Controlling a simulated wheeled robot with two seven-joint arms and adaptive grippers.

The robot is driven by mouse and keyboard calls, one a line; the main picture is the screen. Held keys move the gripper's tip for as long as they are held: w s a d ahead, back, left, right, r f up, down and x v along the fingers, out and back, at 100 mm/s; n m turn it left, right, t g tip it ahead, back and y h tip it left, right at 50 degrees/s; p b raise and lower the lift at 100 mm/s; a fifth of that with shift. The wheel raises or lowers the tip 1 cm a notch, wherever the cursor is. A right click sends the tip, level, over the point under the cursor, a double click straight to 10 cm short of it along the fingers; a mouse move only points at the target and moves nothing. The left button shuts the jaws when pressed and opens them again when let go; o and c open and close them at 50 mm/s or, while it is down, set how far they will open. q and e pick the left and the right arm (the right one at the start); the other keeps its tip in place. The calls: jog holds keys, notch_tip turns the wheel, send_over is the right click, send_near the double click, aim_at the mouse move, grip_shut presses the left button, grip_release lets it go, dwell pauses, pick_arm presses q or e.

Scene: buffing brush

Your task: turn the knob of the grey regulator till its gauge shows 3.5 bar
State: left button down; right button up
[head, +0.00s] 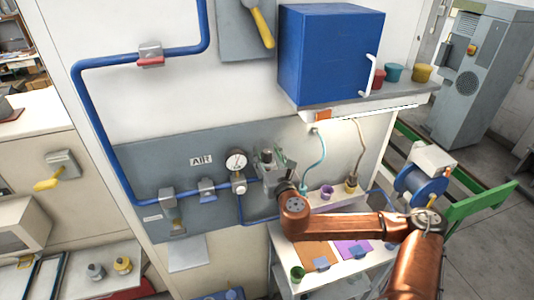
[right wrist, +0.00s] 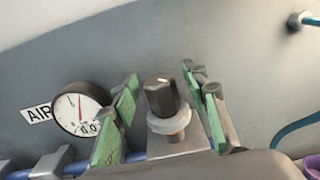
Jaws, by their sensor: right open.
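The grey regulator (right wrist: 178,145) is on the grey wall panel. Its dark knob (right wrist: 160,95) has a pale mark on top and a light collar below. The round white gauge (right wrist: 82,108) is to its left; its needle points roughly upward, but I cannot read the scale. The gauge also shows in the head view (head: 236,160). In the head view my right gripper (head: 270,165) largely covers the regulator. My left gripper is not in view.
A blue air pipe (head: 100,130) runs down the wall and along the panel. A blue cabinet (head: 325,55) on a shelf is above right. A small table (head: 285,245) with cups and coloured mats stands below my right arm. A hose (head: 322,150) hangs to the right.

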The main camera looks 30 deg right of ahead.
jog(key=shift+c, duration=0.3)
grip_shut()
jog(key=m+h+p, duration=0.1)
jog(key=g+h+p, duration=0.1)
jog(key=shift+a+r+m+h, duration=0.15)
jog(key=shift+r+m+h, duration=0.05)
jog(key=shift+m+h, duration=0.2)
jog(key=m+g+h+p, duration=0.5)
jog(key=h+p, duration=0.2)
jog(key=p, duration=0.1)
jog(key=shift+m+g, duration=0.3)
jog(key=shift+m, duration=0.1)
jog(key=shift+f+m+g+h+p, duration=0.15)
jog(key=shift+m+g+h+p, duration=0.5)
jog(key=shift+g+p, duration=0.35)
